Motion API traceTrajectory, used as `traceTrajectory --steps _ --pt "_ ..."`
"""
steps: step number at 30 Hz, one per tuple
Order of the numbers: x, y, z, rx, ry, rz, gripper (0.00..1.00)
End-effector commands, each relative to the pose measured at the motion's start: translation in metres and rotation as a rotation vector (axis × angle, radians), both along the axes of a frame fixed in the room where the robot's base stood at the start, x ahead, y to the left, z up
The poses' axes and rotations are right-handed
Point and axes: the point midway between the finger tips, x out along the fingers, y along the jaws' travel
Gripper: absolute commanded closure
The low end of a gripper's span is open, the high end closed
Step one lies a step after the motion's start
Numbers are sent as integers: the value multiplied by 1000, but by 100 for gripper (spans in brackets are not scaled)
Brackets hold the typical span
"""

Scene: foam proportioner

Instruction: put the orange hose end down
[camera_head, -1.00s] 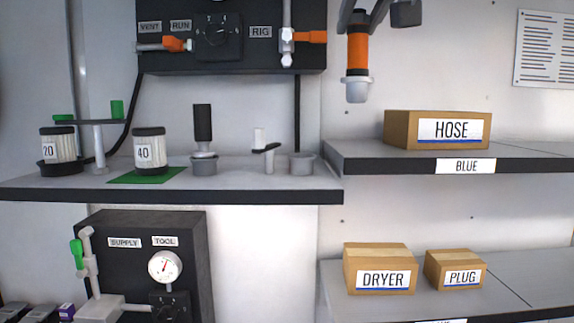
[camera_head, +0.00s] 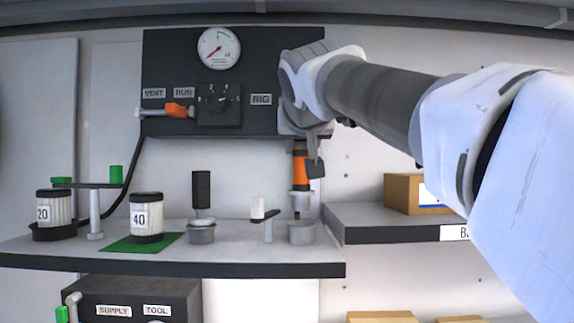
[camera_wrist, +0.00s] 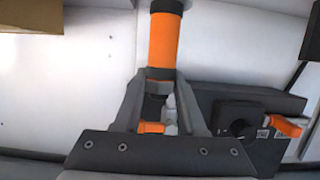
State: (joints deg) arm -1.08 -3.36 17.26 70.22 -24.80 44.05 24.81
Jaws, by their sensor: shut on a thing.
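The orange hose end (camera_head: 300,170) hangs upright below my gripper (camera_head: 310,145), its pale grey tip pointing down. In the wrist view the orange hose end (camera_wrist: 163,45) shows clearly, with the two fingers of my gripper (camera_wrist: 160,82) closed on its dark collar. The tip is right above the small grey cup (camera_head: 302,233) at the right end of the left shelf. I cannot tell whether the tip touches the cup or enters its mouth.
A white-handled post (camera_head: 265,220) and a black-handled piece in a cup (camera_head: 201,207) stand to the left. The dark panel (camera_head: 220,80) with its gauge is behind.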

Motion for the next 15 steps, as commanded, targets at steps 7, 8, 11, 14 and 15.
traceTrajectory --steps 7,8,11,14,15 --pt "-1 -1 -29 -2 0 -2 100" --pt "-1 -1 -31 0 -1 -1 100" --pt "-1 -1 -35 1 -1 -1 100" --pt "-1 -1 -36 1 -2 -1 100" --pt "-1 -1 -36 1 -2 -1 100"
